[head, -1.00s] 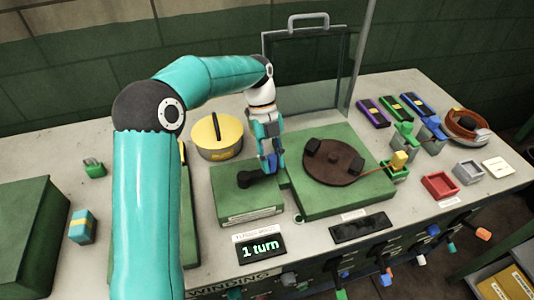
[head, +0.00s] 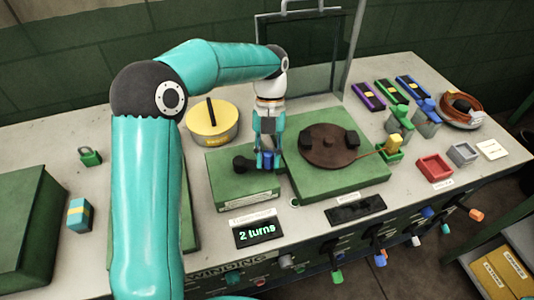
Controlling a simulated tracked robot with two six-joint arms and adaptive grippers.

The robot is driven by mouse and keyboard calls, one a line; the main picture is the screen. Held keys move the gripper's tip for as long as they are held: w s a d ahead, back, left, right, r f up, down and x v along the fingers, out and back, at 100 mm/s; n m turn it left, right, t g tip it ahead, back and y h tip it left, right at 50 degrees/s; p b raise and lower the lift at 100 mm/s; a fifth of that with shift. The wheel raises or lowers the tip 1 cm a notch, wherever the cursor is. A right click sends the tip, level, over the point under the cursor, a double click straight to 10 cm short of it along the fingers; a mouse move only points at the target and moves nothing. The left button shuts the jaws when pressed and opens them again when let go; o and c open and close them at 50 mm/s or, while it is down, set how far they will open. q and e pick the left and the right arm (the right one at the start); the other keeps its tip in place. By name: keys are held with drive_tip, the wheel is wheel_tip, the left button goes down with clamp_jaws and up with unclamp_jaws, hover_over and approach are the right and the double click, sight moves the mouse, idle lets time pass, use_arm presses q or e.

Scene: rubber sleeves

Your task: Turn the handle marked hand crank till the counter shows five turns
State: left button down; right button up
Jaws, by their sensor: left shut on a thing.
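The hand crank's green box (head: 240,187) stands on the bench, with a dark round hub (head: 242,164) on top. My left gripper (head: 267,163) reaches down from above at the box's right side. It is shut on the blue crank handle (head: 267,161), which its fingers partly hide. The counter (head: 258,235) in front of the box reads "2 turns" in green. My right gripper is not in the head view.
To the right is a green base (head: 340,185) with a brown turntable (head: 326,150). A yellow round tin (head: 212,130) stands behind the box. A clear panel (head: 300,70) stands at the back. Small red (head: 434,168) and grey trays lie at the right.

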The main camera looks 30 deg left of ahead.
use_arm(q)
drive_tip(key=c, duration=0.9)
unclamp_jaws()
drive_tip(key=v, duration=1.2)
drive_tip(key=shift+w, duration=0.1)
idle(1.8)
